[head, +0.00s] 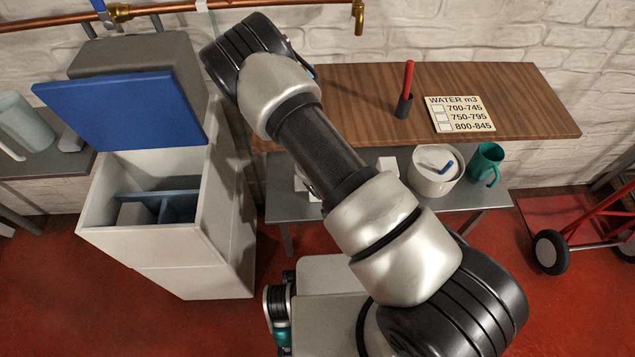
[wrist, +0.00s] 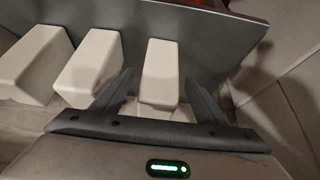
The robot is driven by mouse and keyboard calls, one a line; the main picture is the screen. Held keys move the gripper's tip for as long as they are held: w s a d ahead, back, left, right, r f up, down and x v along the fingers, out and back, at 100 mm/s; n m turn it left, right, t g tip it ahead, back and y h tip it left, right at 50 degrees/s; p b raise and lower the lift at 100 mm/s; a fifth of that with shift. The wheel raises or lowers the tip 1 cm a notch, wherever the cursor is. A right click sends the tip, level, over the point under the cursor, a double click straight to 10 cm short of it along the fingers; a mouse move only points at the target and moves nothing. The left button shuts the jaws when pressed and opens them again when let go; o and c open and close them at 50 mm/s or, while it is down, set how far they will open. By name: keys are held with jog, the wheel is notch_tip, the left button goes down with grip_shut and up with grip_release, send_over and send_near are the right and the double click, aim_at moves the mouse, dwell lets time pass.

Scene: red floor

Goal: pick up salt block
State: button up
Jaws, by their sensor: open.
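In the wrist view, a white salt block (wrist: 160,73) stands between the two fingers of my gripper (wrist: 159,77). The fingers are apart, with a gap visible on the right side of the block; contact on the left is hard to tell. Two more white blocks stand to the left, a near one (wrist: 88,68) and a farther one (wrist: 34,62). In the head view, a white block (head: 388,164) shows just right of my arm, and my gripper is hidden behind the arm.
A white cabinet with an open blue lid (head: 130,112) stands left. A red hand truck (head: 590,230) is right.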

jog(key=b+x, duration=0.1)
jog(key=x, duration=0.3)
jog(key=shift+w, duration=0.1)
grip_shut()
jog(key=shift+w+r, duration=0.1)
